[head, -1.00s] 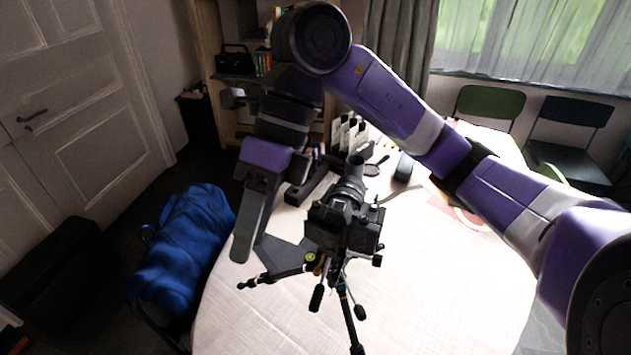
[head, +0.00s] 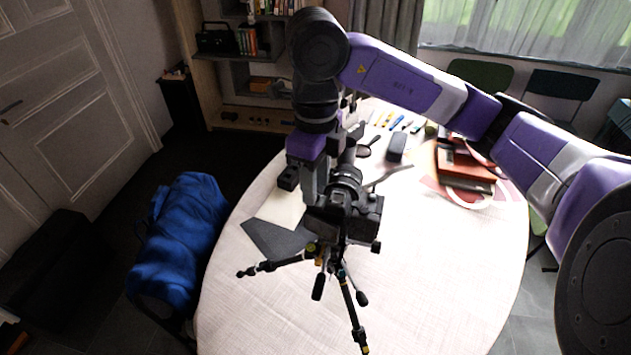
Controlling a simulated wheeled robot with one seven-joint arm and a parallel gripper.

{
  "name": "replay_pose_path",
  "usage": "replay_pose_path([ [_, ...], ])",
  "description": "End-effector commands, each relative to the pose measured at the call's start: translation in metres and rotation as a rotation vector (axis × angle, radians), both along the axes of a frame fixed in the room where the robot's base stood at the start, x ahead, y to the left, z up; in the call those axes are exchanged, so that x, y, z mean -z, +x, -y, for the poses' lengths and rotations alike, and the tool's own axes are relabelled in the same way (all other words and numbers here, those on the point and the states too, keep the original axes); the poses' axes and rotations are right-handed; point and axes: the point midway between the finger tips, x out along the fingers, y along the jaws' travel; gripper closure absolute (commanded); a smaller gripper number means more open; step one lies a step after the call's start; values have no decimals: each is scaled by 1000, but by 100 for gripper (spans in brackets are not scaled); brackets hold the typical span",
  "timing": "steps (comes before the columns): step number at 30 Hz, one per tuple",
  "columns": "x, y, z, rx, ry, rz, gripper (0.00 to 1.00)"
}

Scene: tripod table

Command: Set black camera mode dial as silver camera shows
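A black camera (head: 345,212) sits on a small black tripod (head: 345,290) near the middle of the table, its lens pointing away from me. My gripper (head: 312,196) points down at the camera's left top side. Its tips are close to or touching the camera body; I cannot tell which. The fingers show as one narrow dark shape, so I cannot see whether they are open. The mode dial cannot be made out. I cannot identify a silver camera in view.
The light table (head: 430,290) is clear at the front and right. Behind the camera lie a black case (head: 397,146), a magnifier (head: 369,146), several pens and reddish-brown books (head: 464,165). A dark cloth (head: 275,240) lies left of the tripod.

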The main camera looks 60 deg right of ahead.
Motion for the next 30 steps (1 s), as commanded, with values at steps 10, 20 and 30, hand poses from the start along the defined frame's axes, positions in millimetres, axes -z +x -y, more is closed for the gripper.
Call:
replay_pose_path([
  [10, 11, 0, 0, -1, 0, 1, 61],
  [20, 11, 0, 0, -1, 0, 1, 100],
  [30, 14, 0, 0, -33, -2, 2, 100],
])
